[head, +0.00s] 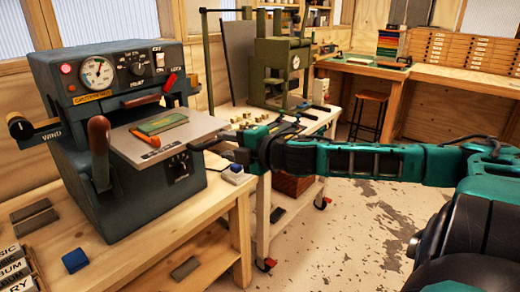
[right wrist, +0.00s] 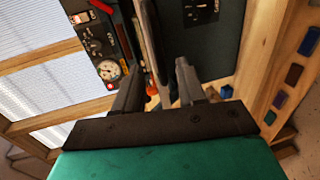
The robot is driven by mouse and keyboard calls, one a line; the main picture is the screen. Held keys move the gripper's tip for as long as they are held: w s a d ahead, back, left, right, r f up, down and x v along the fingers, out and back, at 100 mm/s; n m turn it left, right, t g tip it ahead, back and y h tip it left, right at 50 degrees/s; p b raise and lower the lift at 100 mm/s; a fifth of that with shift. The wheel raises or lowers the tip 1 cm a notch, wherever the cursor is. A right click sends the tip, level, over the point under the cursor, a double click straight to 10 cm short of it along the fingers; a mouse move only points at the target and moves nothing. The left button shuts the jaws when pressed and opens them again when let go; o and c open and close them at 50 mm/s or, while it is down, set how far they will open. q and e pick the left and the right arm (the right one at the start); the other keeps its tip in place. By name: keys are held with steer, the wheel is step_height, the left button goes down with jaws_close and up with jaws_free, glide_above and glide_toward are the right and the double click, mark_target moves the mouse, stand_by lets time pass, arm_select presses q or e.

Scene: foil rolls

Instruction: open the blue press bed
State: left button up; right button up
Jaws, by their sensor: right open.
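The blue press (head: 120,75) stands on the wooden bench at the left. Its flat grey bed (head: 180,130) sticks out at the front, with a green book (head: 163,122) and an orange-handled tool (head: 160,133) on it. My right gripper (head: 205,143) is at the bed's right front end. In the right wrist view my right gripper (right wrist: 158,72) is open, and the edge of the bed (right wrist: 152,40) shows between or just beyond its fingers; I cannot tell whether they touch. My left gripper is not in view.
A brown-handled lever (head: 99,140) stands at the press's front left. A blue-and-white block (head: 235,172) and a blue block (head: 75,261) lie on the bench. A green press (head: 280,68) stands on a cart behind. A stool (head: 370,110) is at the back; floor at right is clear.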

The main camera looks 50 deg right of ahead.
steer(key=p+v, duration=0.2)
steer(key=v, duration=0.7)
steer(key=shift+s+p, duration=0.2)
steer(key=shift+p, duration=0.15)
steer(key=shift+r, duration=0.1)
stand_by(0.6)
steer(key=s+f+m+g+h, duration=0.15)
steer(key=s+f+m, duration=0.3)
steer(key=f, duration=0.55)
steer(key=s+f+m+g+h, duration=0.15)
steer(key=s+f+m, duration=0.35)
steer(key=f, duration=0.5)
steer(key=a+f+m+g+y, duration=0.1)
steer(key=a+f, duration=0.4)
steer(key=a, duration=0.6)
steer(key=s+a+f+m+y, duration=0.1)
steer(key=a+f+m+y, duration=0.2)
steer(key=a, duration=0.8)
step_height(320, 180, down, 3)
steer(key=m, duration=0.2)
steer(key=shift+m+g, duration=0.35)
steer(key=shift+g, duration=0.05)
